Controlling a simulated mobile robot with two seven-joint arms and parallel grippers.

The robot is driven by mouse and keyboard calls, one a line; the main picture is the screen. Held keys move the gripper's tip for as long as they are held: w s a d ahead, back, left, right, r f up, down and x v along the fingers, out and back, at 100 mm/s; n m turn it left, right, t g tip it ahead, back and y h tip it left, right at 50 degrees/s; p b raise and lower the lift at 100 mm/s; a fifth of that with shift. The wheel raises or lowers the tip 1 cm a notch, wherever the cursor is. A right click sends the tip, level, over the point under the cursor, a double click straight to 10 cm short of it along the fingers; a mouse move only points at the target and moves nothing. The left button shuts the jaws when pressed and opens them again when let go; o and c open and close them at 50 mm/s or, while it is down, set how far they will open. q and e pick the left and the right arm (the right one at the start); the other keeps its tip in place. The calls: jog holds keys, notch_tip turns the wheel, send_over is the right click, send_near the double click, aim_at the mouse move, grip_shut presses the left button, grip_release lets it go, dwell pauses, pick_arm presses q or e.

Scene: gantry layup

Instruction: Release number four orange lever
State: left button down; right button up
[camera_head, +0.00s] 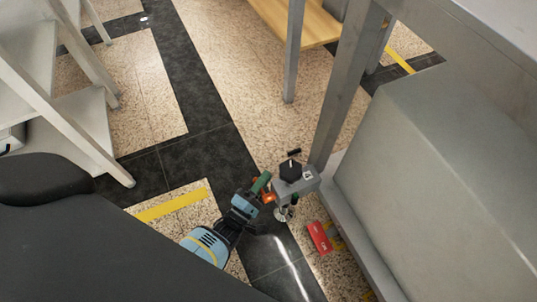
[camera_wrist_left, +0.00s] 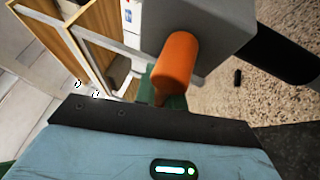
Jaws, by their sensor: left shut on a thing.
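The orange lever (camera_head: 268,197) sticks out from a small grey box (camera_head: 297,186) with a black knob (camera_head: 291,168) on top, beside a grey metal post. In the left wrist view the lever (camera_wrist_left: 175,60) is a rounded orange grip in front of the grey box (camera_wrist_left: 212,22). My left gripper (camera_head: 262,190) is at the lever and shut on it. Green parts (camera_wrist_left: 150,92) show around the lever's lower end, which is partly hidden. A number on the box is too small to read. My right gripper is not in view.
A metal post (camera_head: 345,85) and a large grey panel (camera_head: 435,180) stand close on the right. A red object (camera_head: 320,237) lies below the box. The speckled floor (camera_head: 250,75) between is clear.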

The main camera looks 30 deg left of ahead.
pick_arm(q)
jog(key=shift+a, duration=0.35)
jog(key=c, duration=1.6)
grip_release()
jog(key=shift+r, duration=0.1)
jog(key=shift+o, duration=0.6)
jog(key=shift+d, duration=0.1)
jog(key=v, duration=0.7)
jog(key=shift+s+p, duration=0.35)
jog(key=shift+p, duration=0.05)
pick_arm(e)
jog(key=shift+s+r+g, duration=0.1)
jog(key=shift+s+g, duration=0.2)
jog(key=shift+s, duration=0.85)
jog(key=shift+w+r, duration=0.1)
